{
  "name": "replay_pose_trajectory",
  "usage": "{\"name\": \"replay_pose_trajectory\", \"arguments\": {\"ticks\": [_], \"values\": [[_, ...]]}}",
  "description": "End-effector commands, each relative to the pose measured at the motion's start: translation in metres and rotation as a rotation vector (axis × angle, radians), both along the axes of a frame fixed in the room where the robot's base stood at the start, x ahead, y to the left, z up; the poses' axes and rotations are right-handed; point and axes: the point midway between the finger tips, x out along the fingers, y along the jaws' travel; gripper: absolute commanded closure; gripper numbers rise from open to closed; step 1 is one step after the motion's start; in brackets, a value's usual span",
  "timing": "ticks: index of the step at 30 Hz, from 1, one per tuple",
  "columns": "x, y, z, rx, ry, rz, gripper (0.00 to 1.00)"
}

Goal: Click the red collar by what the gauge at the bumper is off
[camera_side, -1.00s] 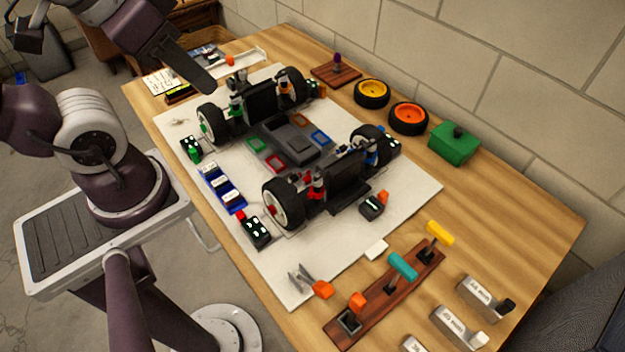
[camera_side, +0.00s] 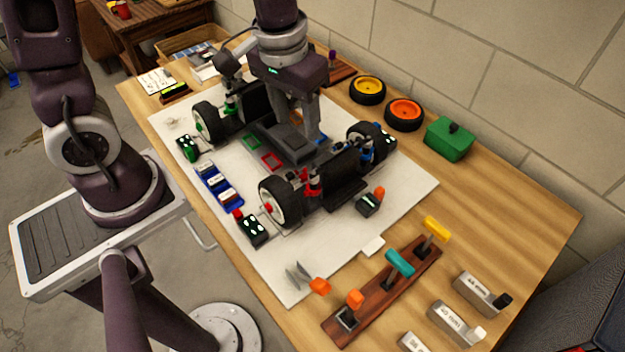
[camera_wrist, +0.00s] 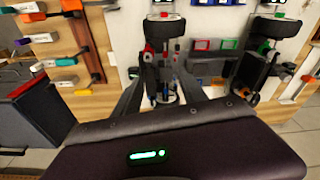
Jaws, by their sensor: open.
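The race car chassis stands on a white mat (camera_side: 405,205). A red shock with its collar (camera_side: 309,182) is beside the near-left wheel (camera_side: 280,201); red parts (camera_wrist: 149,52) also show in the wrist view. I cannot make out the collar's ring itself. A small black gauge with a lit screen (camera_side: 367,205) and an orange knob sits at the car's near end; its reading is too small to read. My gripper (camera_side: 301,142) is open and empty, pointing down over the middle of the chassis. Its fingers (camera_wrist: 160,88) frame the car's blue-shock corner in the wrist view.
Black readout boxes (camera_side: 253,230) stand by the wheels. A blue tray (camera_side: 218,188) lies at the mat's left. A wooden rack (camera_side: 375,300) of coloured-handled tools, loose wheels (camera_side: 404,113) and a green box (camera_side: 449,138) are around the mat.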

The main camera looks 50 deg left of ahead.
Motion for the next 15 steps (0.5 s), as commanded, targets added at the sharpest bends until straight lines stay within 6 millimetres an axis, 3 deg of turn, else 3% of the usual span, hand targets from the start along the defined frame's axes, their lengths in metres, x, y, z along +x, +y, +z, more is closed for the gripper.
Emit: {"name": "replay_pose_trajectory", "arguments": {"ticks": [1, 4, 15], "values": [[0.005, -0.007, -0.025, -0.006, 0.048, 0.014, 0.51], [0.011, -0.019, -0.062, -0.022, 0.103, 0.046, 0.51], [0.011, -0.026, -0.129, -0.029, 0.140, 0.067, 0.51]]}}
